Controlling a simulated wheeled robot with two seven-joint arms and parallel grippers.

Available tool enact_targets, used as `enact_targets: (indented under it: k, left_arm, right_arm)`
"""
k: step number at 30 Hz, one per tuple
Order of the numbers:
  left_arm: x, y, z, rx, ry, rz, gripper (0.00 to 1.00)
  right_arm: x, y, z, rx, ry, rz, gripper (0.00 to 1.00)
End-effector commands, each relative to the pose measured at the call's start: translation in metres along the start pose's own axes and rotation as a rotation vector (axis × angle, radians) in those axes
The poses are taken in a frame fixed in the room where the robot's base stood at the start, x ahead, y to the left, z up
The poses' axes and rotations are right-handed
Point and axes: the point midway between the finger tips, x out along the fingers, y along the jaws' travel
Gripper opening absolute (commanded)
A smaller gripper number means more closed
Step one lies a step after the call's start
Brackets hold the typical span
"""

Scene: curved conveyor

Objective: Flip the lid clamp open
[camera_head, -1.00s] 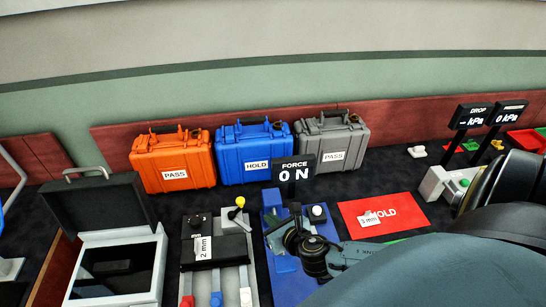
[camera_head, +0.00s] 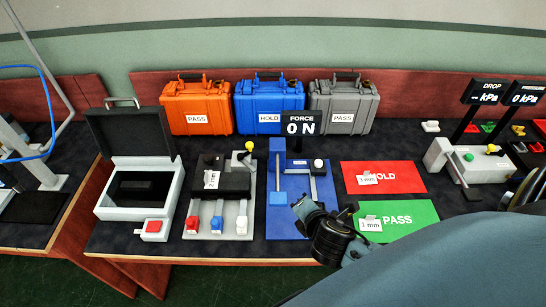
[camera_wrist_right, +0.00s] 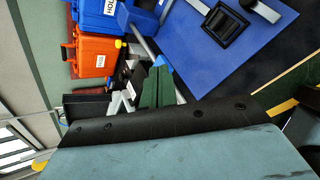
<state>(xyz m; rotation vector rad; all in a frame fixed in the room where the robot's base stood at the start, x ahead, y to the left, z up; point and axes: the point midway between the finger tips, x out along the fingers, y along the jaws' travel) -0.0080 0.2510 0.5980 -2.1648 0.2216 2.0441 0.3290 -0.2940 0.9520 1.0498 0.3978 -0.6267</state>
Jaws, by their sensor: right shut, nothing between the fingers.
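A grey fixture (camera_head: 243,208) holds a black lid (camera_head: 234,181) with a "2 mm" label. A lever with a yellow ball (camera_head: 249,146) stands at its back right, and a black knob (camera_head: 209,160) at its back left. Which part is the lid clamp I cannot tell for sure. My right gripper (camera_head: 302,208) is shut and empty, by the front of the blue fixture (camera_head: 290,216), right of the grey fixture. Whether it touches the blue fixture is unclear. Its dark fingers (camera_wrist_right: 157,86) show together in the right wrist view. My left gripper is not in view.
A white box (camera_head: 166,200) with its black lid raised stands at left. Orange (camera_head: 198,104), blue (camera_head: 270,103) and grey (camera_head: 341,103) cases line the back. A red HOLD mat (camera_head: 400,170) and green PASS mat (camera_head: 425,212) lie right. My right arm covers the lower right.

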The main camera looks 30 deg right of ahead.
Motion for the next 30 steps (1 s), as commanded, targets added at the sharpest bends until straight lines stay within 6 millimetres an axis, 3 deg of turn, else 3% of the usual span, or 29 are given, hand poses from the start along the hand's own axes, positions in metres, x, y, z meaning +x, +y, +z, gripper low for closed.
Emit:
enact_targets:
  k: [2, 4, 9, 11, 17, 21, 26, 30]
  left_arm:
    - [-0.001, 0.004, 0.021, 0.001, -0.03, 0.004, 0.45]
    - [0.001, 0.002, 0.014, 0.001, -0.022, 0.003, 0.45]
    - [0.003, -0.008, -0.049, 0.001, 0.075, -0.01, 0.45]
    - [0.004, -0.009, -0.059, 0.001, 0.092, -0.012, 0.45]
    - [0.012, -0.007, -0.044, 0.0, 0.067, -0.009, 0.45]
    - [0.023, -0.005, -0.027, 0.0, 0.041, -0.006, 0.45]
    - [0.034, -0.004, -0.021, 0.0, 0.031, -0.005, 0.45]
    - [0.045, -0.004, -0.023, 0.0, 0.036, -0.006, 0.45]
  right_arm:
    - [-0.015, -0.004, -0.005, 0.258, 0.016, -0.083, 0.0]
    - [-0.027, -0.011, -0.011, 0.463, 0.026, -0.161, 0.0]
    - [-0.054, -0.027, -0.028, 0.887, 0.033, -0.345, 0.0]
    - [-0.061, -0.033, -0.035, 1.013, 0.029, -0.409, 0.0]
    - [-0.076, -0.06, -0.067, 1.385, -0.005, -0.627, 0.0]
    - [-0.059, -0.099, -0.102, 1.554, -0.046, -0.757, 0.0]
    - [-0.03, -0.141, -0.132, 1.59, -0.069, -0.805, 0.0]
    - [-0.001, -0.192, -0.161, 1.583, -0.084, -0.83, 0.0]
